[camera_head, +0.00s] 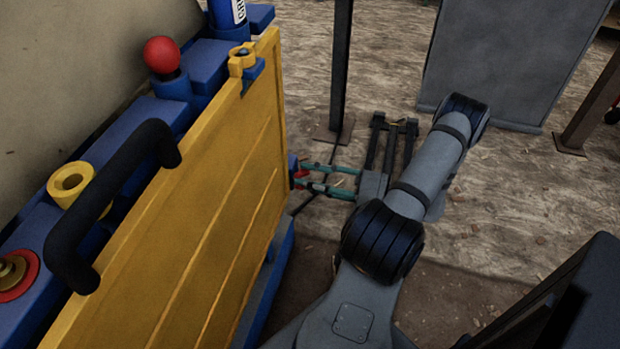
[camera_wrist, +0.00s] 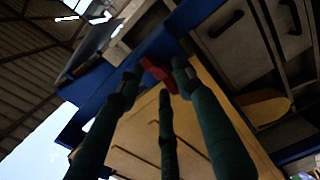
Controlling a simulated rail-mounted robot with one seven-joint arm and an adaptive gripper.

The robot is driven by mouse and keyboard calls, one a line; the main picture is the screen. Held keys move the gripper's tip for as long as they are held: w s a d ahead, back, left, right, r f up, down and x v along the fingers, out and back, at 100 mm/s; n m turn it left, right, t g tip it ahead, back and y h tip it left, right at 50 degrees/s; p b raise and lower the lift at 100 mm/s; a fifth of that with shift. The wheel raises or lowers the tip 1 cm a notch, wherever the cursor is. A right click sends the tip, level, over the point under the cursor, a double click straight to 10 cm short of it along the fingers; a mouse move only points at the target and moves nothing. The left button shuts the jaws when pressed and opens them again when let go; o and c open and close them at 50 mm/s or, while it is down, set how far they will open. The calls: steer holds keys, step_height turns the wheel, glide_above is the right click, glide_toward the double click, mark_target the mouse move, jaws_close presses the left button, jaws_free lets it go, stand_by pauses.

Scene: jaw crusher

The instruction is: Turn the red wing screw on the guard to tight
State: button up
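The yellow guard (camera_head: 215,190) is a large ribbed panel at the left of the head view. The red wing screw (camera_head: 301,175) is at its right side. In the wrist view the red wing screw (camera_wrist: 158,74) shows just past my fingertips. My gripper (camera_head: 306,175) has teal fingers reaching left to the screw, one above and one below it in the picture. In the wrist view the fingertips of my gripper (camera_wrist: 157,78) are spread apart around the screw, the right one close beside it. I cannot tell whether any finger touches it.
A black handle (camera_head: 115,195), a red ball knob (camera_head: 162,55) and a yellow ring (camera_head: 72,183) sit along the blue machine frame at the left. A dark post (camera_head: 340,70) stands behind my gripper. A grey panel (camera_head: 510,60) stands at the back right. Open ground lies at right.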

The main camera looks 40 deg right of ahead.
steer(key=v, duration=1.2)
steer(key=shift+a, duration=0.1)
steer(key=x, duration=1.2)
